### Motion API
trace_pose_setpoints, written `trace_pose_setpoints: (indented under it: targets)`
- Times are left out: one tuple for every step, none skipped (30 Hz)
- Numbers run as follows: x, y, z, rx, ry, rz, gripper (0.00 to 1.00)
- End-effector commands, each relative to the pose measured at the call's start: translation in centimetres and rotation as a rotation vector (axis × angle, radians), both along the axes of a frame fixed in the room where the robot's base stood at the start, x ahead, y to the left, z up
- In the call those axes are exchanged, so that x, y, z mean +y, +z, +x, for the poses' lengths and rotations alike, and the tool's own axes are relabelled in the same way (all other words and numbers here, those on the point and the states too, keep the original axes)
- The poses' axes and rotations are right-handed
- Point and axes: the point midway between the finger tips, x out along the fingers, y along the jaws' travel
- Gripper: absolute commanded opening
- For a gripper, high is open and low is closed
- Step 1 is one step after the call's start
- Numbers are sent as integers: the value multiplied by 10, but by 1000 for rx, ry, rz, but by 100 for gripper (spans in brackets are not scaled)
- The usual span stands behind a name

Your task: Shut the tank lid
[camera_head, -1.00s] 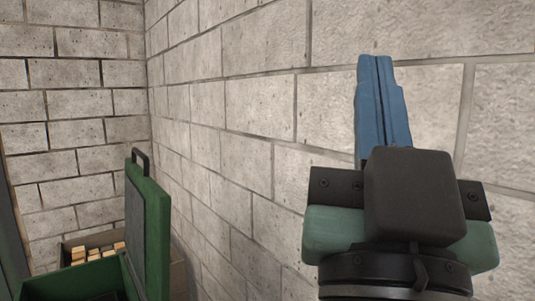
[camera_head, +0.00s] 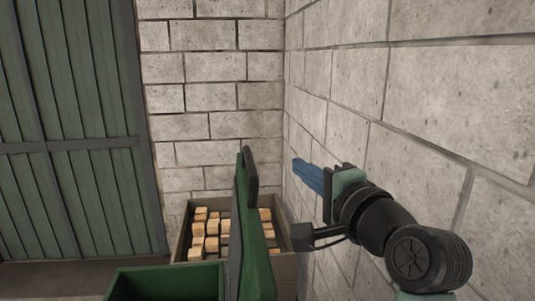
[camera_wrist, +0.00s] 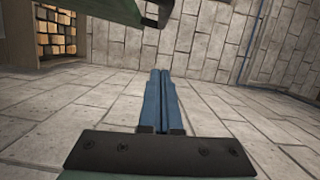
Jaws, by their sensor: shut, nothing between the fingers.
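The tank (camera_head: 165,283) is a green box at the bottom of the head view, open at the top. Its green lid (camera_head: 256,245) stands upright, hinged up on the right side, with a dark inner face and a black handle (camera_head: 251,175) at its top edge. My gripper (camera_head: 298,167) has blue fingers, shut and empty. In the head view it is right of the lid, apart from it, close to the block wall.
A wooden crate (camera_head: 184,222) holding several light wood blocks (camera_head: 206,226) stands behind the tank in the corner. A block wall (camera_head: 430,95) runs close along the right. A green slatted door (camera_head: 80,120) is at the left.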

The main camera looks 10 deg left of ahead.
Motion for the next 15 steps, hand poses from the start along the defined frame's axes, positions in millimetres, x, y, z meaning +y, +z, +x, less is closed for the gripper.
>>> trace_pose_setpoints:
  targets:
    - [8, 5, 9, 3, 3, 0, 0]
    - [12, 4, 15, 4, 4, 0, 0]
    - [17, 4, 22, 3, 3, -2, 0]
    - [21, 4, 27, 2, 3, 0, 0]
    - [25, 4, 31, 2, 3, 0, 0]
    - [29, 4, 37, 2, 3, -1, 0]
    - [32, 3, 42, 1, 1, -2, 0]
    - [36, 3, 42, 1, 2, -2, 0]
    - [43, 3, 37, -1, 1, -3, 0]
    - [48, 2, 35, 0, 2, -2, 0]
    - [51, 2, 33, 0, 2, -1, 0]
    - [55, 1, 32, 0, 1, -2, 0]
    - [58, 0, 30, -2, 0, -2, 0]
    - [61, 0, 29, -2, 1, -2, 0]
    - [63, -1, 28, -3, 0, -2, 0]
